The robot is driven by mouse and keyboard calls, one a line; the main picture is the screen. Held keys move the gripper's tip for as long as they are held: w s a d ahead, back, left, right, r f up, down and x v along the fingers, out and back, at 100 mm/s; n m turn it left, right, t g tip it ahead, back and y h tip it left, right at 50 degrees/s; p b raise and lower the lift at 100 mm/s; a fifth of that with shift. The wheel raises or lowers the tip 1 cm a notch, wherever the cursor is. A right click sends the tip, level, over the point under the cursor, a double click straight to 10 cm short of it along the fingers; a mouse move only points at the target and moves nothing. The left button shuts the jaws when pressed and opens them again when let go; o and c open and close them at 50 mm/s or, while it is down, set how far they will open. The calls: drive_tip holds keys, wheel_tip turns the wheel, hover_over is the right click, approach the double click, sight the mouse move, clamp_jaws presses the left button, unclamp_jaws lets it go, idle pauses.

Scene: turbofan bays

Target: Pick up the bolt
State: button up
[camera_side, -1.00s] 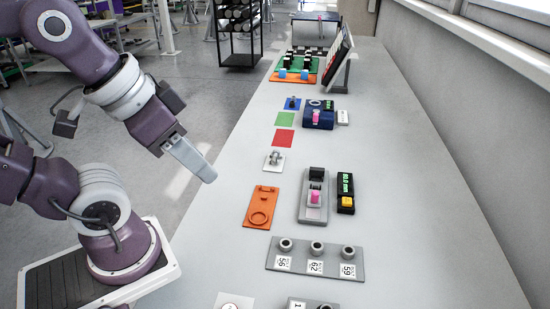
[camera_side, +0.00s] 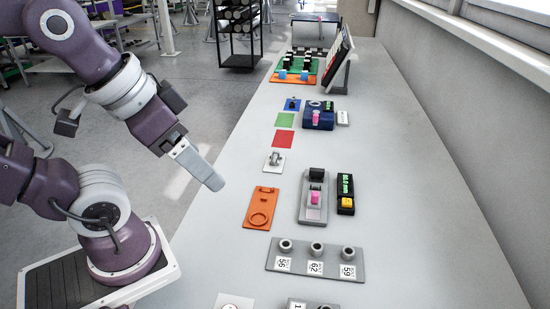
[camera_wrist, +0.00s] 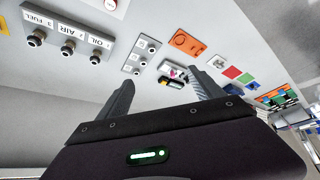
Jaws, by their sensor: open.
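A small grey metal piece (camera_side: 275,158), which looks like the bolt, sits on a white square pad on the bench in the side view. It is too small to make out its exact shape. In the wrist view it shows as a tiny grey shape (camera_wrist: 217,62) on its white pad. My gripper (camera_side: 217,184) is above the bench's left edge, left of and apart from the grey piece. In the wrist view my gripper (camera_wrist: 160,80) has its two fingers spread with nothing between them.
An orange plate (camera_side: 262,207) with a ring lies in front of the pad. Red (camera_side: 284,138) and green (camera_side: 285,119) squares lie behind it. A grey fixture (camera_side: 314,205) with a pink part stands to the right. A plate with several sockets (camera_side: 316,262) is nearer. Bare bench surrounds these.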

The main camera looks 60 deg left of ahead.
drive_tip(key=w+a+r+m+g, duration=0.1)
drive_tip(key=w+a+r, duration=0.1)
drive_tip(key=w, duration=0.5)
drive_tip(key=m+g, duration=0.5)
drive_tip(key=m, duration=0.3)
hover_over(275, 156)
drive_tip(key=f, duration=1.3)
drive_tip(key=d+f, duration=0.1)
drive_tip(key=f, duration=0.6)
drive_tip(key=shift+w+f, duration=0.1)
drive_tip(key=shift+f, duration=0.25)
drive_tip(key=f, duration=0.4)
drive_tip(key=a+f, duration=0.1)
drive_tip(key=f, duration=0.2)
drive_tip(key=c, duration=1.5)
wheel_tip(275, 156, up, 10)
drive_tip(key=shift+r, duration=0.1)
